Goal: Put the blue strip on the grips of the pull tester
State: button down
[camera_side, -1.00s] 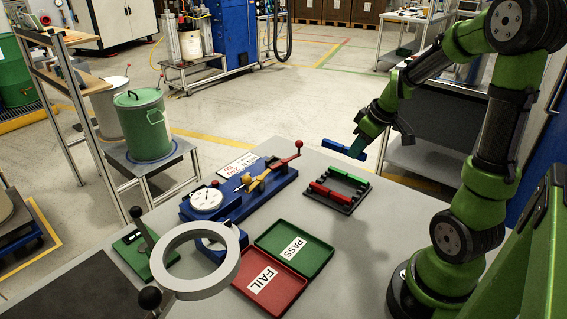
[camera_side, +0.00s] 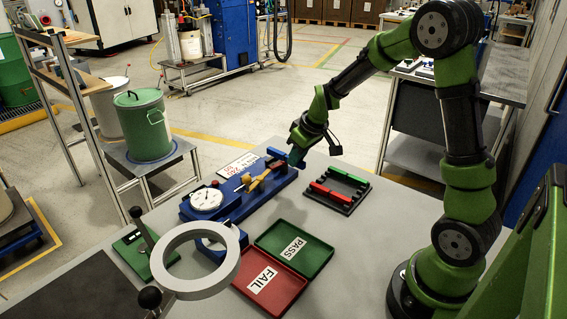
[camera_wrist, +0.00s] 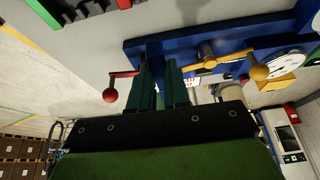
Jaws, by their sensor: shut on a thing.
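The blue strip (camera_side: 276,153) juts out to the left from my gripper (camera_side: 294,158), which is shut on it. It is above the right end of the pull tester (camera_side: 234,200), near the yellow grips (camera_side: 252,183). I cannot tell whether the strip touches the tester. The tester has a blue base and a white dial (camera_side: 206,199). In the wrist view my gripper's fingers (camera_wrist: 163,84) are over the tester's blue base, between the red-knobbed lever (camera_wrist: 110,94) and the yellow grips (camera_wrist: 257,72).
A black rack (camera_side: 345,203) with a red strip (camera_side: 331,193) stands right of the tester. A green PASS tray (camera_side: 318,262) and a red FAIL tray (camera_side: 284,300) lie in front. A grey ring magnifier (camera_side: 226,275) stands at front left.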

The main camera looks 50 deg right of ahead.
jog(key=w+a+m+h, duration=0.1)
jog(key=w+a+m, duration=0.1)
jog(key=w+a+f+m+h, duration=0.1)
jog(key=w+a+m, duration=0.1)
jog(key=w+m, duration=0.1)
jog(key=w+a+m+g+h, duration=0.1)
jog(key=w+a+m, duration=0.1)
jog(key=w, duration=0.1)
jog(key=shift+w+f+m, duration=0.25)
jog(key=shift+f+m, duration=0.05)
jog(key=shift+m, duration=0.1)
jog(key=w+m, duration=0.1)
jog(key=m, duration=0.1)
jog(key=w+r+m+g+h, duration=0.1)
jog(key=m, duration=0.1)
jog(key=w+r+m+g, duration=0.1)
jog(key=m, duration=0.2)
jog(key=shift+a, duration=0.2)
jog(key=m, duration=0.1)
jog(key=m+g, duration=0.1)
jog(key=m, duration=0.1)
jog(key=shift+s+d+h, duration=0.15)
jog(key=shift+s+h, duration=0.05)
jog(key=shift+h, duration=0.1)
jog(key=shift+f, duration=1.1)
jog(key=shift+f, duration=0.2)
jog(key=shift+f, duration=0.5)
jog(key=shift+f, duration=0.75)
